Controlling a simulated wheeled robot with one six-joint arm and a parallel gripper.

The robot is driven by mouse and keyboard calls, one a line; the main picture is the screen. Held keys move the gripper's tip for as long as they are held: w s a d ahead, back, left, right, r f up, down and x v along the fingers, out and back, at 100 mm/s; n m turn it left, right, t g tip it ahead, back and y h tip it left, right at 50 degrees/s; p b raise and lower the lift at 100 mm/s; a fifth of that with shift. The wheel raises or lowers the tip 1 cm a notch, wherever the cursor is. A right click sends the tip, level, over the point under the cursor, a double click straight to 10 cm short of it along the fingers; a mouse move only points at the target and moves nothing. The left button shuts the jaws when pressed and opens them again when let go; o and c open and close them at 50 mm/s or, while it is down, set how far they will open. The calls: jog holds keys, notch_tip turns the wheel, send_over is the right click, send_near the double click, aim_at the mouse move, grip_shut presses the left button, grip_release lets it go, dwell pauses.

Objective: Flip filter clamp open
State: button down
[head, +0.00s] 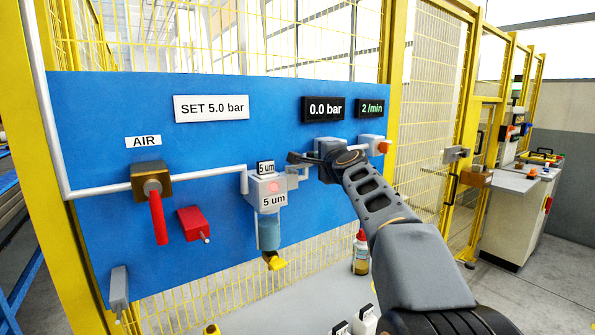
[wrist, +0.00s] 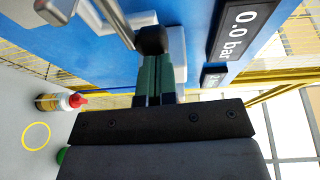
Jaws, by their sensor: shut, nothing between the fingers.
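The filter (head: 268,192) is a light grey block on the blue panel, labelled "5 um", with a pink-red spot on its front. Its bluish bowl (head: 268,232) hangs below, with a yellow piece at the bottom. Small grey parts stick out at the filter's right side; I cannot tell which one is the clamp. My gripper (head: 292,157) points left, just above and right of the filter. In the wrist view my gripper (wrist: 152,62) has its greenish fingers together, near a dark knob-like piece and a grey bar. Contact cannot be told.
A "0.0 bar" display (head: 323,109) is above my gripper. My arm covers part of the panel's right side. A red-capped bottle (head: 361,254) stands below.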

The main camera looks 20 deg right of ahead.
jog(key=shift+w+d+r, duration=0.1)
jog(key=shift+d+r, duration=0.1)
dwell(0.3)
jog(key=shift+f, duration=0.1)
dwell(0.5)
jog(key=s+d+b, duration=0.3)
jog(key=s+d, duration=0.2)
jog(key=s, duration=0.6)
jog(key=s+d+r+b, duration=0.1)
jog(key=s+d, duration=0.3)
jog(key=s, duration=0.7)
jog(key=shift+d+r+b, duration=0.2)
jog(key=shift+d+b, duration=0.2)
jog(key=shift+b, duration=0.5)
jog(key=shift+w, duration=0.1)
